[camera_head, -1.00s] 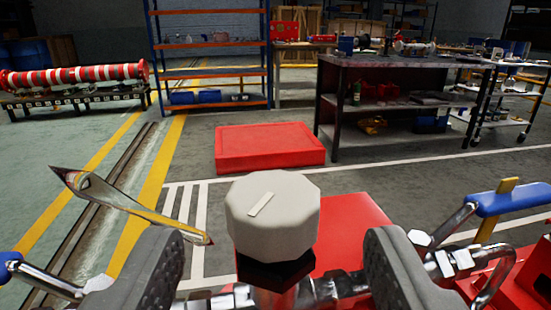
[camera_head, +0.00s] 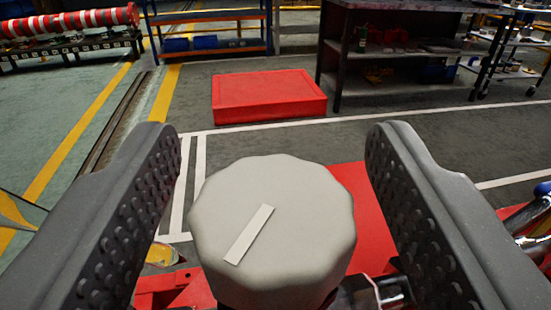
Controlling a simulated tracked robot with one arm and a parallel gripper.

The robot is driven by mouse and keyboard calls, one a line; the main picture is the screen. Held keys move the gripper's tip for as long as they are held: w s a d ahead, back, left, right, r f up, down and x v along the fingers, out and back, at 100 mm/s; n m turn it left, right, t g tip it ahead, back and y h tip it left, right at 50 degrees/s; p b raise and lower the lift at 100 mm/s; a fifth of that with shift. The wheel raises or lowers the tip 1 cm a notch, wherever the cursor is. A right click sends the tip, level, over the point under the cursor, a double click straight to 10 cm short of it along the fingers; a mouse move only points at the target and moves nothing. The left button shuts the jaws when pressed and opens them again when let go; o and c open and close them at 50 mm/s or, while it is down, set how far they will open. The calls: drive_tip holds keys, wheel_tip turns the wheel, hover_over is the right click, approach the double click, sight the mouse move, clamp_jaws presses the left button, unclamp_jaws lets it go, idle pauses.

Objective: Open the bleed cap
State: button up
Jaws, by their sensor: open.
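The bleed cap (camera_head: 300,225) is a pale grey, many-sided knob with a light raised bar on its top, and the bar slants up to the right. It stands in the lower middle of the view. My gripper (camera_head: 272,150) is open, with one dark grey, studded finger on each side of the cap. A gap shows between each finger and the cap, so neither appears to touch it. The cap hides its own stem and most of the fitting below it.
Red pumpset parts (camera_head: 355,200) and metal pipework (camera_head: 380,295) lie under and right of the cap. Beyond are a red floor box (camera_head: 268,95), a workbench (camera_head: 335,60), shelving and open floor.

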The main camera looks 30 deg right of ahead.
drive_tip(key=c, duration=1)
